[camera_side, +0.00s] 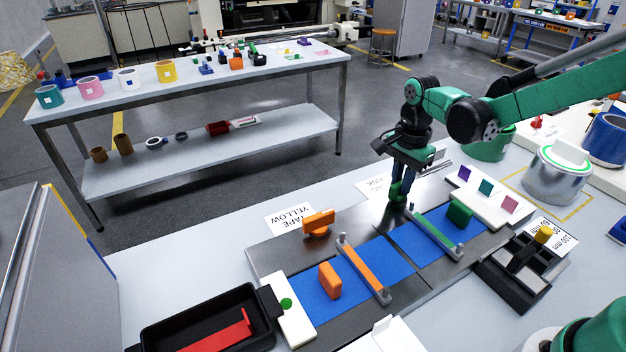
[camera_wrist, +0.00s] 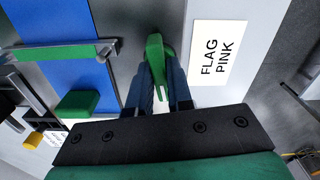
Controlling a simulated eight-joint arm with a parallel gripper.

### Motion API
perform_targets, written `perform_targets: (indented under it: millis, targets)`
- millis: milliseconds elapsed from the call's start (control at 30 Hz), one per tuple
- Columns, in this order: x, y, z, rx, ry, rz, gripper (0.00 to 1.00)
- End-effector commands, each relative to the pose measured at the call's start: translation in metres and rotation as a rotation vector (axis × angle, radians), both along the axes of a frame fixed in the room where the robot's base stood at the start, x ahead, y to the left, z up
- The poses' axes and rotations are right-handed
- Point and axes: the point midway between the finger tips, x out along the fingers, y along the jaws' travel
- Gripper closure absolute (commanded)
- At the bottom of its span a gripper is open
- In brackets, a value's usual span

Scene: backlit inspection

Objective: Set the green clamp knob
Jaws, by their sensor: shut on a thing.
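The green clamp knob (camera_side: 395,191) stands on the dark metal plate at the far end of the green clamp bar (camera_side: 434,234). My gripper (camera_side: 402,186) points down and is shut on this knob. In the wrist view the green knob (camera_wrist: 154,48) sticks out between my blue fingertips (camera_wrist: 156,80); its lower part is hidden by them. The green bar (camera_wrist: 62,52) lies across the blue strip (camera_wrist: 52,20), apart from the knob. A green block (camera_side: 460,212) rests beside the bar; it also shows in the wrist view (camera_wrist: 77,103).
An orange knob (camera_side: 318,222), orange bar (camera_side: 364,270) and orange block (camera_side: 330,281) are on the left half of the plate. A black tray (camera_side: 212,310) holds a red piece. A black rack (camera_side: 520,262) stands right. The FLAG PINK card (camera_wrist: 218,58) lies beside the plate.

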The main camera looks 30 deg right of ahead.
Motion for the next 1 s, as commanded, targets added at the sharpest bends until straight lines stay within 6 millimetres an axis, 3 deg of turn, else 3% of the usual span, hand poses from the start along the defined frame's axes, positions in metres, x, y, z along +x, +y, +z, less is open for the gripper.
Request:
perform_targets:
  millis: [1000]
  targets:
    - [-0.0001, 0.0003, 0.0006, 0.001, 0.001, 0.95, 1.0]
